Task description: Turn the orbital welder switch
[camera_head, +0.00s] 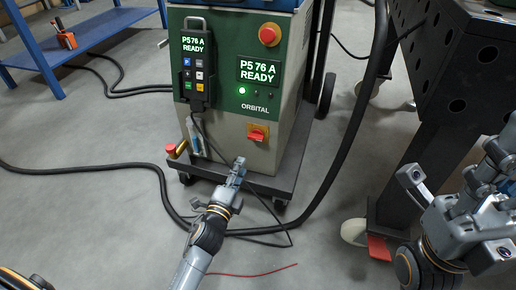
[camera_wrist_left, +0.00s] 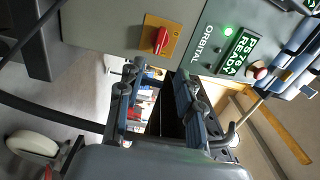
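The orbital welder (camera_head: 228,134) is a green and grey cabinet on a dark wheeled cart. Its switch (camera_head: 257,134), a red knob on a yellow plate, sits low on the front below the word ORBITAL. The switch also shows in the left wrist view (camera_wrist_left: 160,40), near the top and beyond the fingertips. My left gripper (camera_head: 239,165) is in front of the cabinet, below and slightly left of the switch in the head view. Its two fingers (camera_wrist_left: 160,78) are apart and empty, not touching the switch. My right gripper (camera_head: 492,160) is at the right edge, partly cut off; its opening is unclear.
A pendant (camera_head: 197,65) hangs on the cabinet's left front. A red emergency button (camera_head: 269,34) and a lit READY display (camera_head: 258,71) are above the switch. A black perforated table (camera_head: 447,90) stands right. Dark cables (camera_head: 95,170) cross the floor.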

